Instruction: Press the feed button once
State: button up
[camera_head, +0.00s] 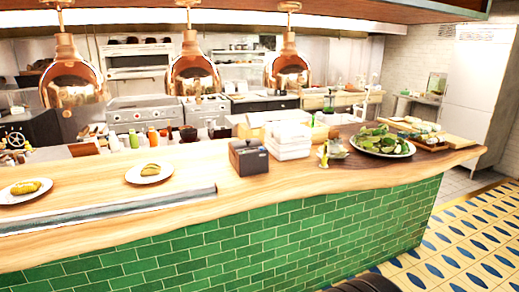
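A small dark box (248,157), which looks like a ticket printer, stands on the wooden counter (290,184) near its front edge, around the middle of the view. Its top carries a dark, slightly glossy part. A feed button cannot be made out on it at this size. My gripper is not in view, so its distance from the box and its state do not show.
White stacked containers (288,140) stand right behind the box. A plate of greens (381,142) is further right. Plates with food (150,172) sit left. Copper lamps (194,75) hang above the counter. Green tiles (300,235) face its front; patterned floor (465,245) is clear at right.

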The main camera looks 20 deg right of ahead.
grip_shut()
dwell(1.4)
